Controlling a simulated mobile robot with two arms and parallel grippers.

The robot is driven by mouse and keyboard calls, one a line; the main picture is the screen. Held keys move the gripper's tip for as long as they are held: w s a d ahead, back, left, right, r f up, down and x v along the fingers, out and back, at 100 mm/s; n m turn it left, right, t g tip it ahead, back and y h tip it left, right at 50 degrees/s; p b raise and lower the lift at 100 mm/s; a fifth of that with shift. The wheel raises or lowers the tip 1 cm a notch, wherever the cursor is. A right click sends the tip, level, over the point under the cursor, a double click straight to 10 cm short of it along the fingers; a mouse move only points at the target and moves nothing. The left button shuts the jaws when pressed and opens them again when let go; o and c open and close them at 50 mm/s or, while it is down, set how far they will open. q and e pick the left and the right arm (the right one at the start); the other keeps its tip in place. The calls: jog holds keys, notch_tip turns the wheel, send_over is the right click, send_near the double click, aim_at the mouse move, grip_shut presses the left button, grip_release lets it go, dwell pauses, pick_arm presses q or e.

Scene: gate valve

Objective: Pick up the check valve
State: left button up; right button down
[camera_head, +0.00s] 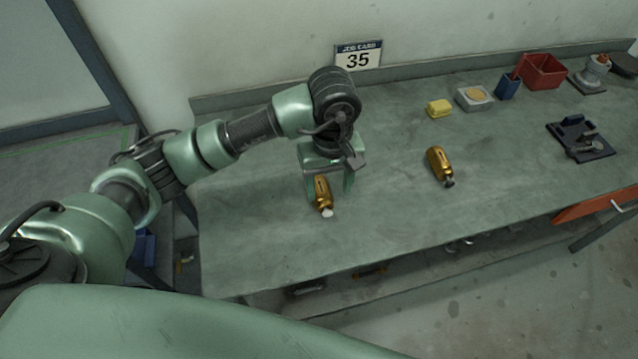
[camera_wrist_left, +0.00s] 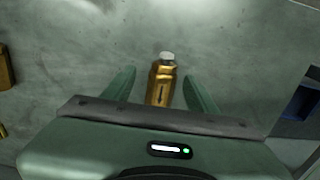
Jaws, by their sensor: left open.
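Two brass valve bodies lie on the workbench, and I cannot tell for certain which is the check valve. One brass valve with a pale end (camera_head: 322,194) lies under my left gripper (camera_head: 330,186). In the left wrist view this valve (camera_wrist_left: 161,83) sits between the two green fingers of the left gripper (camera_wrist_left: 160,88), which is open with a gap on both sides. An arrow-like dark mark shows on its side. The other brass valve, with a dark end (camera_head: 439,166), lies to the right, apart from the gripper. My right gripper is not in view.
The workbench (camera_head: 390,215) is mostly clear around both valves. At the back stand a yellow block (camera_head: 439,108), a pale tray (camera_head: 474,98), a blue container (camera_head: 508,87) and a red bin (camera_head: 543,71). A dark fixture (camera_head: 582,140) sits at the right.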

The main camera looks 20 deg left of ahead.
aim_at(326, 204)
pick_arm(q)
jog(key=f+p, duration=0.1)
jog(key=s+f+p, duration=0.1)
jog(key=shift+s+f, duration=0.15)
jog(key=shift+f, duration=0.2)
notch_tip(326, 204, down, 2)
jog(key=shift+a+f+p, duration=0.15)
jog(key=shift+f+p, duration=0.1)
jog(key=shift+p, duration=0.1)
jog(key=shift+f, duration=0.25)
jog(key=c, duration=0.7)
grip_shut()
jog(key=shift+w, duration=0.2)
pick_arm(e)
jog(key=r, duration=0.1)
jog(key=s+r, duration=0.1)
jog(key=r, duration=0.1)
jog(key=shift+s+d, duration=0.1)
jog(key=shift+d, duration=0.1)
